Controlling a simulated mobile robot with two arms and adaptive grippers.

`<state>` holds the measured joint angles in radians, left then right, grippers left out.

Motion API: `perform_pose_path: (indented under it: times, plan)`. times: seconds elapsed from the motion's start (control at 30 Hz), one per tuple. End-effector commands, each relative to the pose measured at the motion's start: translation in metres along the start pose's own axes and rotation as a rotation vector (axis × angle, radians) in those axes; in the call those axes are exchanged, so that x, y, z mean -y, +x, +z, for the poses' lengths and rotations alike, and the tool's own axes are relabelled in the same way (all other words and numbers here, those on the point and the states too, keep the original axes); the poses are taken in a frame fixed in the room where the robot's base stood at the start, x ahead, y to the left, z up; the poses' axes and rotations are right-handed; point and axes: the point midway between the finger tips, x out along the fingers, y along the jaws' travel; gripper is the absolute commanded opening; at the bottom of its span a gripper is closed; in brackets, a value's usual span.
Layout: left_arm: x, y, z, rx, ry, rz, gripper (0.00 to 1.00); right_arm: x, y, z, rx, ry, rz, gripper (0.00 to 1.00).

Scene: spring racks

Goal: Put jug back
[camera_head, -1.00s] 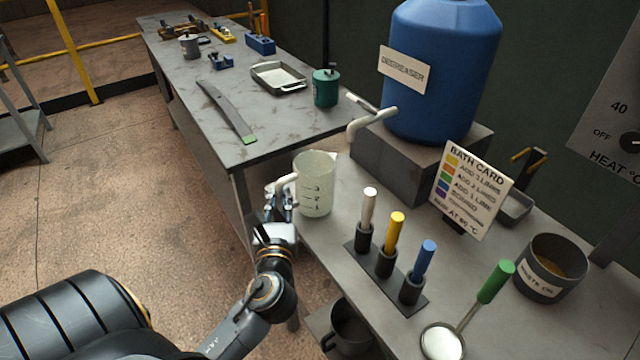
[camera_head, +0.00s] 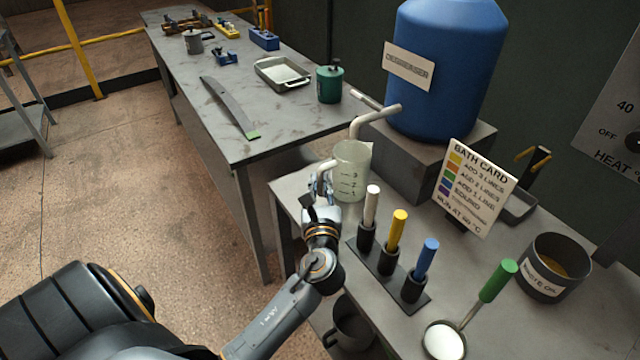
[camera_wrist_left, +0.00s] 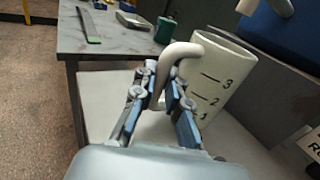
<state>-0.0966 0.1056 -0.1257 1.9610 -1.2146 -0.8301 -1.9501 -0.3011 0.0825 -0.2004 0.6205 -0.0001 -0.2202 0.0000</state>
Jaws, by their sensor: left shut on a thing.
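The jug (camera_head: 352,172) is a pale translucent measuring jug with lines marked 1, 2 and 3. My left gripper (camera_head: 322,184) is shut on its handle, at the jug's left side. The jug is upright over the near bench, close below the spout (camera_head: 376,121) of the blue degreaser drum (camera_head: 440,75). I cannot tell if its base touches the bench. In the left wrist view the fingers (camera_wrist_left: 165,98) close around the curved handle, and the jug (camera_wrist_left: 215,80) stands to the right. My right gripper is not in view.
A rack (camera_head: 418,303) with white, yellow and blue handled tools stands in front. A bath card (camera_head: 474,190), a waste oil pot (camera_head: 553,267) and a green-handled ladle (camera_head: 497,281) are to the right. The near bench's left corner (camera_head: 290,187) is clear. A second table (camera_head: 215,115) stands behind.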

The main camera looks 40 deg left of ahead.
Motion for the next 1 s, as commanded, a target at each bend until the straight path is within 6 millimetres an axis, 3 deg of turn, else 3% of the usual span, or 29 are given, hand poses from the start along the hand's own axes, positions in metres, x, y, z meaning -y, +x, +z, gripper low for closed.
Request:
perform_pose_path:
  times: [0.1,0.13,0.2,0.23,0.63,1.0]
  plan:
    - [0.0,0.0,-0.003,0.0,0.0,0.0,0.0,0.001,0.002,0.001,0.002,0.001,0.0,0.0]
    - [0.0,0.0,-0.002,0.0,0.0,0.0,0.19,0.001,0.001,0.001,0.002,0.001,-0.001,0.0]
    - [0.0,0.0,-0.002,0.0,0.0,0.0,0.33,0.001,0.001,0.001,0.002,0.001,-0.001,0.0]
    - [0.0,0.0,-0.002,0.0,0.0,0.0,0.36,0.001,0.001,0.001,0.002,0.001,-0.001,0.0]
    - [0.0,-0.006,-0.001,-0.001,0.0,-0.001,0.36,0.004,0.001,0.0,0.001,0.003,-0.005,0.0]
    - [0.0,-0.08,-0.003,-0.003,-0.002,-0.001,0.36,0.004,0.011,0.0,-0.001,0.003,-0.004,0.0]
